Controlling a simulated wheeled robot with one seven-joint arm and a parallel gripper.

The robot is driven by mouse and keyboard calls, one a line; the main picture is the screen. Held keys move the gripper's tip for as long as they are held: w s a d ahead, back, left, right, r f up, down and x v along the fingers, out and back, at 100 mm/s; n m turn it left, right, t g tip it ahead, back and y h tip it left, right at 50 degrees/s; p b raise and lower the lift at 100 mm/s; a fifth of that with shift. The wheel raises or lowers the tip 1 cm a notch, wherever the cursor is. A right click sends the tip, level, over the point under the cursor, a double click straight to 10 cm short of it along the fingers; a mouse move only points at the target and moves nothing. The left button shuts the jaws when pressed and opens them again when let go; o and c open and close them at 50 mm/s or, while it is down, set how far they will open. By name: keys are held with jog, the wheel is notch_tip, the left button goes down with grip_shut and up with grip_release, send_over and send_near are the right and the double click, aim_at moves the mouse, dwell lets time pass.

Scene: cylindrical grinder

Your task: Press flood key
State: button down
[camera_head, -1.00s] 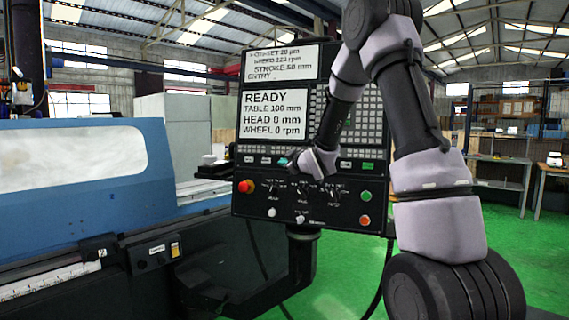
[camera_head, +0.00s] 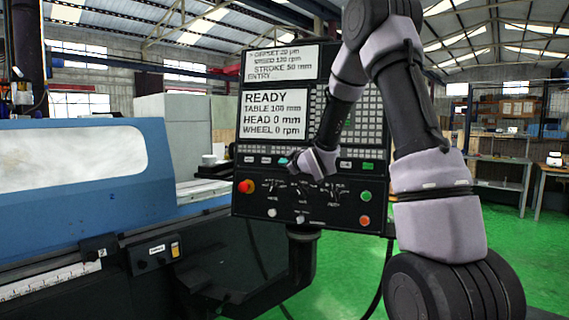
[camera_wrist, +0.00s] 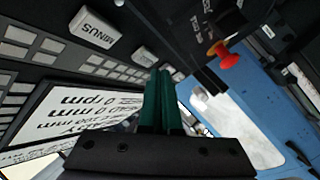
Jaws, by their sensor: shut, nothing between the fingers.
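The control panel (camera_head: 240,205) stands upright in the middle of the head view, with two lit screens and a keypad. A row of larger keys runs below the screen, including a white key (camera_head: 249,160) and a green key (camera_head: 368,166). I cannot read which is the flood key. My gripper (camera_head: 288,163) is in front of this row, near a teal patch. In the wrist view my gripper's green fingers (camera_wrist: 165,76) are together and empty, pointing at the panel. A key marked MINUS (camera_wrist: 95,33) is up and left of them. Contact with a key cannot be told.
A red emergency knob (camera_head: 246,186) is at the panel's left, also in the wrist view (camera_wrist: 229,60). Rotary switches lie below my gripper. Green (camera_head: 366,196) and red (camera_head: 364,221) buttons are lower right. The blue grinder (camera_head: 70,215) stands left.

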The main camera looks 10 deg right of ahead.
jog(key=shift+w+d+f, duration=0.1)
jog(key=shift+w+d, duration=0.15)
jog(key=shift+w, duration=0.1)
jog(key=shift+w+d, duration=0.2)
jog(key=shift+w, duration=0.15)
dwell(0.8)
jog(key=shift+s, duration=0.1)
jog(key=shift+s+a, duration=0.45)
jog(key=shift+s, duration=0.2)
jog(key=shift+s+a+r, duration=0.15)
jog(key=shift+s+a, duration=0.3)
jog(key=shift+s, duration=0.25)
jog(key=shift+s+a+r, duration=0.2)
jog(key=shift+s+a, duration=0.2)
jog(key=shift+s, duration=0.3)
jog(key=shift+s+a+r, duration=0.15)
jog(key=shift+s+a, duration=0.3)
jog(key=shift+s, duration=0.25)
